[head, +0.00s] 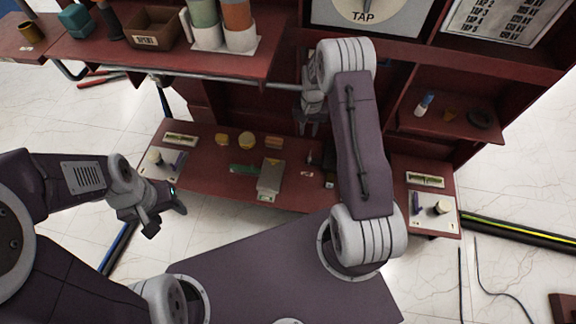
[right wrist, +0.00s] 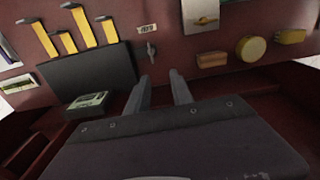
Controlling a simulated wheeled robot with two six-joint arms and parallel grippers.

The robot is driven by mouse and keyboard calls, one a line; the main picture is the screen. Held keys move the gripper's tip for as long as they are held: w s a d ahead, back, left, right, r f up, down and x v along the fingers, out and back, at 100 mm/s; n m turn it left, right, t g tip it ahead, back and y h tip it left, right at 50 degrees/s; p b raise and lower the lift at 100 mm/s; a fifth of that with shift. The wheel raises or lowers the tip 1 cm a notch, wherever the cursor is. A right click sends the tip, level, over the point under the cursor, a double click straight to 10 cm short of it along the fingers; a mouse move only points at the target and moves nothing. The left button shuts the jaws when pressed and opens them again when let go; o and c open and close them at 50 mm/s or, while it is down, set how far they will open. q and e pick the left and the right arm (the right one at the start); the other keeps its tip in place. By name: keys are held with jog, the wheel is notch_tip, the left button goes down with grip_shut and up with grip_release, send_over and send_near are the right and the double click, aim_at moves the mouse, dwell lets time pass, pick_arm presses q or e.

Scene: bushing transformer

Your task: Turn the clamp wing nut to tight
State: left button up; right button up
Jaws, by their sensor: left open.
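A small dark wing-shaped piece (right wrist: 151,49), which looks like the clamp wing nut, stands just below a small white label (right wrist: 147,28) in the right wrist view. Its exact angle is hard to read. My right gripper (right wrist: 160,76) is open and empty, with its fingertips apart and the dark piece beyond them. In the head view, my right gripper (head: 311,124) hangs over the rear part of the red bench, partly covered by my own arm. My left gripper (head: 165,222) is open and empty, off the bench's front left side.
The red bench (head: 215,175) carries a grey box (head: 271,176), a green piece (head: 243,169) and yellow round pieces (head: 246,139). A shelf (head: 240,66) with a rail overhangs it. Yellow-handled tools (right wrist: 68,42) and a display device (right wrist: 88,102) lie left of my right fingers.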

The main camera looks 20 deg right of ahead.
jog(key=b, duration=0.2)
send_near(310, 158)
jog(key=shift+w+d, duration=0.2)
jog(key=shift+w, duration=0.5)
pick_arm(q)
notch_tip(310, 158, down, 4)
jog(key=shift+d+r+p, duration=0.1)
jog(key=shift+r+p, duration=0.1)
jog(key=shift+p, duration=0.1)
pick_arm(e)
jog(key=shift+r, duration=0.15)
notch_tip(310, 158, down, 9)
jog(key=b, duration=0.6)
jog(key=shift+b, duration=0.3)
pick_arm(q)
notch_tip(310, 158, down, 6)
jog(key=shift+f, duration=0.25)
pick_arm(e)
jog(key=shift+d, duration=0.1)
grip_shut()
